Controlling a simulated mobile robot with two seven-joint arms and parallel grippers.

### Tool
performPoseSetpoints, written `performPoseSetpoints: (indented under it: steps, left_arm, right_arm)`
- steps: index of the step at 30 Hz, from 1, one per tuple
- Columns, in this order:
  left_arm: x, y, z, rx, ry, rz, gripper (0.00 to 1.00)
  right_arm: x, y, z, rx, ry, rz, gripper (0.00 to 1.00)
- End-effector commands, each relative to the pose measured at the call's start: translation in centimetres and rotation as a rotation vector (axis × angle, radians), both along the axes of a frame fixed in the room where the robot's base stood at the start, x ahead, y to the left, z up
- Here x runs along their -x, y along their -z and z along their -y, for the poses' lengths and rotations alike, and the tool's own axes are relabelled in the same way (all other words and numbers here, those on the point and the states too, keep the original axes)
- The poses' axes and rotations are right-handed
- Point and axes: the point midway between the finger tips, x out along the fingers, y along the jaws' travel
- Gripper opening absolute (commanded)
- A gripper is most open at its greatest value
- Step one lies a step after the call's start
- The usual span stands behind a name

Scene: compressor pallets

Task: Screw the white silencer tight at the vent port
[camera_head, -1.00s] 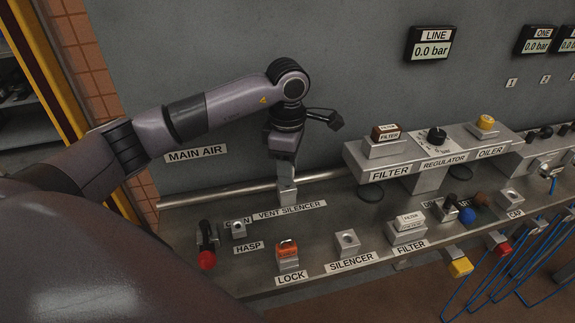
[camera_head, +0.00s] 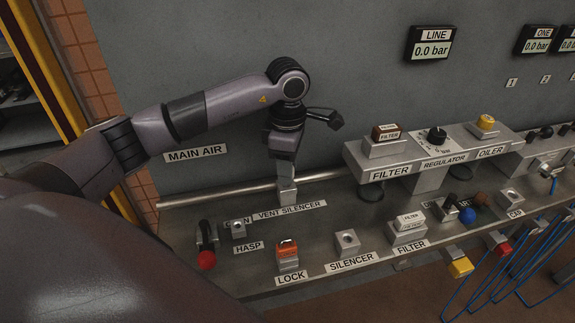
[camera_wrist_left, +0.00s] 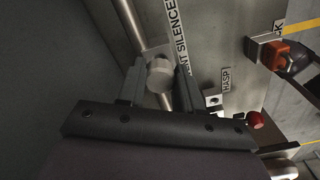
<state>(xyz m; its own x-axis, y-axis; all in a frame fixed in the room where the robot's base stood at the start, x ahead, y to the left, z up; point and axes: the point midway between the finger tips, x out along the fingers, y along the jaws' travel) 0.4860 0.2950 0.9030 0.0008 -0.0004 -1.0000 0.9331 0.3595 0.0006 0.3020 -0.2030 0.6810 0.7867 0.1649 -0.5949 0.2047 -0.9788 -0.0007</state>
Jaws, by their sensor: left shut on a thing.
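My left gripper (camera_head: 286,178) points down at the vent port behind the VENT SILENCER label (camera_head: 290,210). In the left wrist view the left gripper (camera_wrist_left: 160,88) has its two fingers on either side of the pale, round-topped silencer (camera_wrist_left: 160,74) and is shut on it. The silencer sits over the port block (camera_head: 287,196) beside the pipe; its lower part and thread are hidden, so I cannot tell how tight it is.
A pipe (camera_head: 240,193) runs along the wall behind the bench. An orange lock (camera_head: 287,248), the SILENCER socket block (camera_head: 347,242) and a red-ended handle (camera_head: 206,260) stand in front. The filter unit (camera_head: 384,150) stands to the right. The line gauge (camera_head: 432,50) reads 0.0 bar.

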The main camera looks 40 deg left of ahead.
Motion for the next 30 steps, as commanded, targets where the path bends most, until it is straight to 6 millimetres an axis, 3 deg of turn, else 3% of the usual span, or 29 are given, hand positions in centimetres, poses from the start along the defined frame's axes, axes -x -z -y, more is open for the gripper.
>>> performPoseSetpoints:
  steps: [30]
  left_arm:
    - [0.0, 1.6, 0.0, -0.001, 0.0, -0.001, 0.06]
  right_arm:
    - [0.0, 1.3, 0.0, 0.0, 0.0, 0.0, 0.64]
